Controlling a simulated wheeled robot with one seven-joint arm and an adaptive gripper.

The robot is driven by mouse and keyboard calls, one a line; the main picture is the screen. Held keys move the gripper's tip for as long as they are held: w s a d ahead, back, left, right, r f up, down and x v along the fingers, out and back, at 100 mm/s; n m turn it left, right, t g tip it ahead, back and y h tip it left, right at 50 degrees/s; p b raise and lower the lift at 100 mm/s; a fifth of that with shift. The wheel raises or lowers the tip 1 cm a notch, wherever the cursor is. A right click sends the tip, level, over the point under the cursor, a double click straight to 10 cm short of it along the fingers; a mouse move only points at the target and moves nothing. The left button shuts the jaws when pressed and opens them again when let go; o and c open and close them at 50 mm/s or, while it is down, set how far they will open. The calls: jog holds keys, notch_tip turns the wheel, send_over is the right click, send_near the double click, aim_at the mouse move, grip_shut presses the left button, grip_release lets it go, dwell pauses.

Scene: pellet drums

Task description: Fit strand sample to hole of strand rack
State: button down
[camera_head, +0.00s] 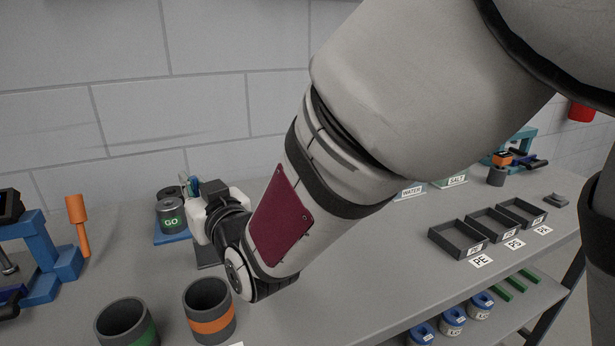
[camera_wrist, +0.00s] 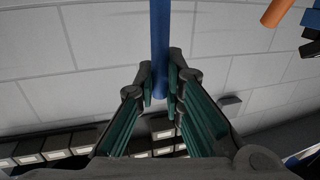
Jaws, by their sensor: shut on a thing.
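My gripper (camera_head: 190,186) is over the bench, beside the dark GO canister (camera_head: 172,218); its fingers are small and partly hidden behind my wrist in the head view. In the wrist view, its teal-padded fingertips (camera_wrist: 162,82) are shut on a blue rod, the strand sample (camera_wrist: 160,40). The rod extends up out of the frame from between the fingertips.
A green-banded cup (camera_head: 127,325) and an orange-banded cup (camera_head: 209,312) stand in front. Labelled trays (camera_head: 458,240) sit at right, above a shelf with blue spools (camera_head: 452,320). A brick wall rises behind.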

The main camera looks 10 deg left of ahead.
jog(key=shift+f+b, duration=2.2)
jog(key=shift+f, duration=0.15)
dwell(0.6)
jog(key=c, duration=1.6)
grip_release()
